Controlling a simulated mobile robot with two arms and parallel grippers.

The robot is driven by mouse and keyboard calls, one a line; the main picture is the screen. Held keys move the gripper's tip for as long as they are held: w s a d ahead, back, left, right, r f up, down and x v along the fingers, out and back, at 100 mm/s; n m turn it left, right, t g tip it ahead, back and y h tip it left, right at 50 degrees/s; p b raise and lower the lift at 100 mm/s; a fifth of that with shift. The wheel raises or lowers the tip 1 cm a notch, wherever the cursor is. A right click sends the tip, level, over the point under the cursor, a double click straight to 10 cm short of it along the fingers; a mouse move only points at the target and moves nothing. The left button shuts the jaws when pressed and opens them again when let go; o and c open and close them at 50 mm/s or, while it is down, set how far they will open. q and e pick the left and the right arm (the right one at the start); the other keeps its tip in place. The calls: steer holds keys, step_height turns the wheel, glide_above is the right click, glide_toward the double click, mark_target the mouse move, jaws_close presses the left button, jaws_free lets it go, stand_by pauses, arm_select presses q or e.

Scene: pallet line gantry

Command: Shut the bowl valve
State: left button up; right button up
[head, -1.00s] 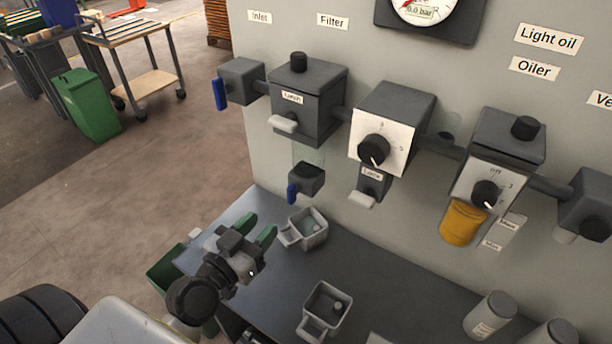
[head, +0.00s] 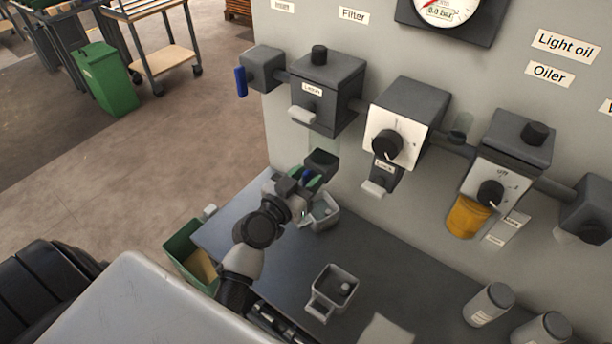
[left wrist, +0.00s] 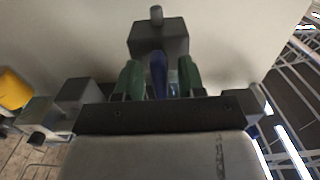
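The bowl valve is a dark block (head: 322,162) under the filter's clear bowl on the panel, with a blue lever (head: 306,175) at its lower left. My left gripper (head: 311,180) has green fingers and reaches up to this valve; it partly hides the lever. In the left wrist view, the blue lever (left wrist: 158,76) stands between the two green fingers (left wrist: 159,80), with a visible gap on each side. The valve block (left wrist: 158,38) is just beyond the fingertips. The gripper is open around the lever. My right gripper is not in view.
A grey cup (head: 323,213) stands below the valve, close to my left gripper. Another grey cup (head: 331,291) stands nearer on the dark bench (head: 270,262). The inlet valve (head: 262,68) with its blue handle and the filter housing (head: 328,92) are above. A regulator (head: 398,130) is to the right.

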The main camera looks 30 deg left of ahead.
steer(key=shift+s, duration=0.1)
arm_select(q)
jaws_close()
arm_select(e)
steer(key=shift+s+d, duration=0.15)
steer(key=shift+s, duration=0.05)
